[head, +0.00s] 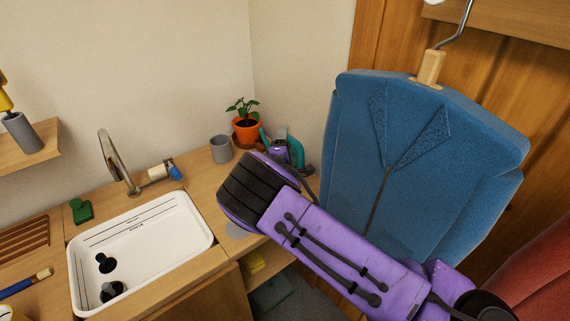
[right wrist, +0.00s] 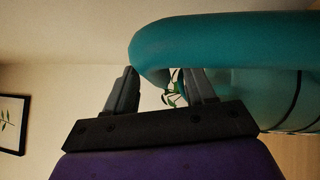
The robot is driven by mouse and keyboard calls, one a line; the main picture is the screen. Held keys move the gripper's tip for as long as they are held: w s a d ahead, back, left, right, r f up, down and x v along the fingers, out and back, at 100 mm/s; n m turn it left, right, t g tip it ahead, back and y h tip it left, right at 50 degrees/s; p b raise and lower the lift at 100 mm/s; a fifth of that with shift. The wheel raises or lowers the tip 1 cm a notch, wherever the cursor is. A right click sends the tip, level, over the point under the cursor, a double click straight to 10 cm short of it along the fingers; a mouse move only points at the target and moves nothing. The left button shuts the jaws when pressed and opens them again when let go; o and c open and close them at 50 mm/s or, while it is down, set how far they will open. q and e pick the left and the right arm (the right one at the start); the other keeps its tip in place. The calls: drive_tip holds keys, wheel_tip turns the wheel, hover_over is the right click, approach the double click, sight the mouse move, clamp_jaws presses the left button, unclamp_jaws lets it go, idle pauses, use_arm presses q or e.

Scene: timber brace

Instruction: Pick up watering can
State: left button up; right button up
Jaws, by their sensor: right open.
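The teal watering can (head: 297,151) stands at the back of the wooden counter, partly hidden behind my right gripper and arm. In the right wrist view its thick curved handle (right wrist: 215,38) fills the upper right, with part of its body at the right edge. My right gripper (head: 281,134) is at the can. In the right wrist view its two dark fingers (right wrist: 161,88) are apart, and the handle's bend lies close at their tips. I cannot tell whether they touch it. My left gripper is out of view.
An orange plant pot (head: 246,130) and a grey cup (head: 220,149) stand just left of the can. A white sink (head: 140,250) with a tap (head: 118,165) is further left. A blue jacket (head: 420,160) hangs close on the right.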

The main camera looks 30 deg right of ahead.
drive_tip(key=shift+x, duration=0.9)
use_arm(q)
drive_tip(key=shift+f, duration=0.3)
use_arm(e)
drive_tip(key=shift+a+r, duration=0.15)
clamp_jaws()
drive_tip(key=shift+w, duration=0.1)
